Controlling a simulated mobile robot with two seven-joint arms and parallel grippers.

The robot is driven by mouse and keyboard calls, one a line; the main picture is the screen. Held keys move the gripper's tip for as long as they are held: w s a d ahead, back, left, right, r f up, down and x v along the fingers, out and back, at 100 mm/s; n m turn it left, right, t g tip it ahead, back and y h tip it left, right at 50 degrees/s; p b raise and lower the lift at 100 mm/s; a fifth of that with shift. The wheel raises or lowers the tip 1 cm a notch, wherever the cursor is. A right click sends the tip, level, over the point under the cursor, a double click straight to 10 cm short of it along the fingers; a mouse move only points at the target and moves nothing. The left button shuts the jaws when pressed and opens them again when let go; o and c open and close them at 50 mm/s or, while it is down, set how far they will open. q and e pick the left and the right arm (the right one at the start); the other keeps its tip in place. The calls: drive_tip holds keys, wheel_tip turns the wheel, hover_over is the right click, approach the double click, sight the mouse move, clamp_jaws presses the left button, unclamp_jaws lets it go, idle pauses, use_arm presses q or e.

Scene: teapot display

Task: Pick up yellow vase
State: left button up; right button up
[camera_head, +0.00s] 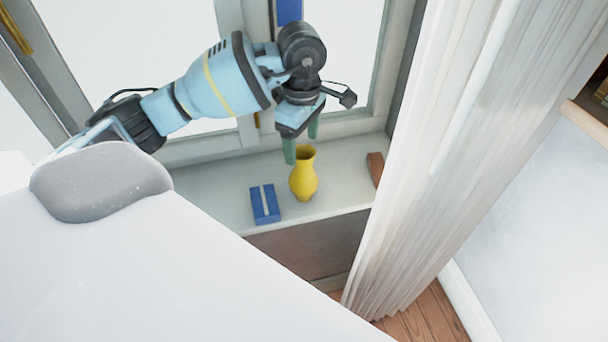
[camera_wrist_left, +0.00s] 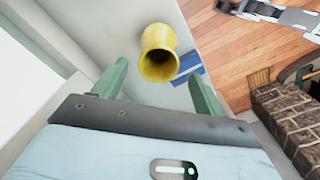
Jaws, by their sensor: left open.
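The yellow vase (camera_head: 303,176) stands upright on the white windowsill (camera_head: 220,180) in the head view. My left gripper (camera_head: 301,143) is above and just behind it, with its green fingers pointing down. In the left wrist view the vase (camera_wrist_left: 158,55) shows with its dark mouth towards the camera. There it lies between the two spread fingers of my left gripper (camera_wrist_left: 158,90), beyond their tips. The gripper is open and holds nothing.
A blue box with a pale stripe (camera_head: 265,204) lies left of the vase. A brown block (camera_head: 375,169) lies to its right, by the white curtain (camera_head: 430,130). Window frames stand behind the sill. In the wrist view, brickwork (camera_wrist_left: 290,125) shows at the right.

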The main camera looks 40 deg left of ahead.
sight(304, 152)
use_arm(q)
drive_tip(key=shift+w+f, duration=0.1)
drive_tip(key=shift+f, duration=0.9)
wheel_tip(304, 152, down, 4)
drive_tip(key=shift+d+f+p, duration=0.1)
drive_tip(key=shift+p, duration=0.2)
clamp_jaws()
use_arm(e)
drive_tip(key=shift+w+r, duration=0.6)
drive_tip(key=shift+w, duration=0.25)
